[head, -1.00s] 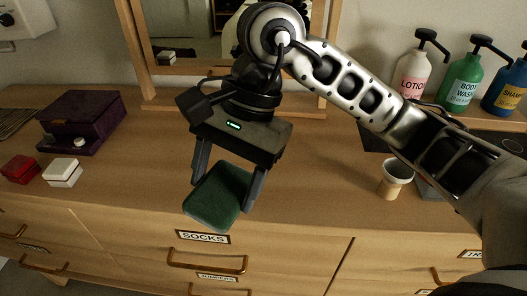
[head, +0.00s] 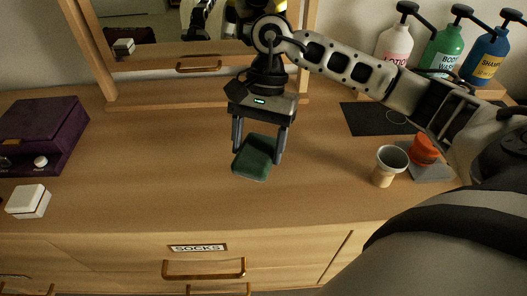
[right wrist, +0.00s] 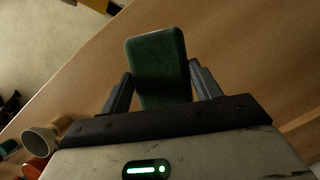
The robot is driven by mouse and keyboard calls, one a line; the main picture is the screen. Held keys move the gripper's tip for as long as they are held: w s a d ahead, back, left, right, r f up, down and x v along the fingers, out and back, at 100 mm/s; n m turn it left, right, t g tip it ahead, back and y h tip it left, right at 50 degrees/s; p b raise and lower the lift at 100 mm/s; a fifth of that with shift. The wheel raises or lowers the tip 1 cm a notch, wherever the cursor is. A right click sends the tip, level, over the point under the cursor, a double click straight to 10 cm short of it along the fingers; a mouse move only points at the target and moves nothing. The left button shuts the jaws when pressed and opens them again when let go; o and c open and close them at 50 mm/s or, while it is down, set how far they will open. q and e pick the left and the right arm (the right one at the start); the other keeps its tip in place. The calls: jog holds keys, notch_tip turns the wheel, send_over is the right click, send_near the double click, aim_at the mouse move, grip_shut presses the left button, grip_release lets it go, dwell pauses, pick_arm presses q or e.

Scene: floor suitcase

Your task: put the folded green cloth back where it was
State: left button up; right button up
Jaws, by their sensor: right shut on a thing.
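The folded green cloth (head: 254,158) is a dark green block between the fingers of my right gripper (head: 258,150). The right gripper is shut on it and holds it over the front middle of the wooden dresser top, above the drawer labelled SOCKS (head: 198,248). In the right wrist view the cloth (right wrist: 158,62) stands out beyond both fingertips, tilted slightly. I cannot tell from these views how high it is above the surface. My left gripper is not in view.
A purple box (head: 45,130) and a white box (head: 28,201) stand on the left. A cup (head: 386,168), an orange object (head: 424,149) and pump bottles (head: 440,50) are on the right. A mirror (head: 180,68) stands behind. The dresser top's middle is clear.

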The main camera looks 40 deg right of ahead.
aim_at(264, 154)
jog(key=shift+w+d+f, duration=0.15)
jog(key=shift+d+f, duration=0.35)
jog(key=shift+f, duration=0.1)
jog(key=f, duration=0.1)
jog(key=f+p, duration=0.1)
jog(key=f, duration=0.1)
jog(key=shift+d, duration=0.35)
jog(key=shift+o, duration=0.2)
jog(key=shift+w+f, duration=0.1)
jog(key=shift+f, duration=0.35)
jog(key=shift+c, duration=0.2)
jog(key=o, duration=0.9)
jog(key=shift+f, duration=0.1)
pick_arm(q)
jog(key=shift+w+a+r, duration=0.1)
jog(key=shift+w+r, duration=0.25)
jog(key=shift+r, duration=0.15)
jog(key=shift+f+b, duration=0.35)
jog(key=shift+b, duration=0.55)
pick_arm(e)
jog(key=shift+v, duration=6.15)
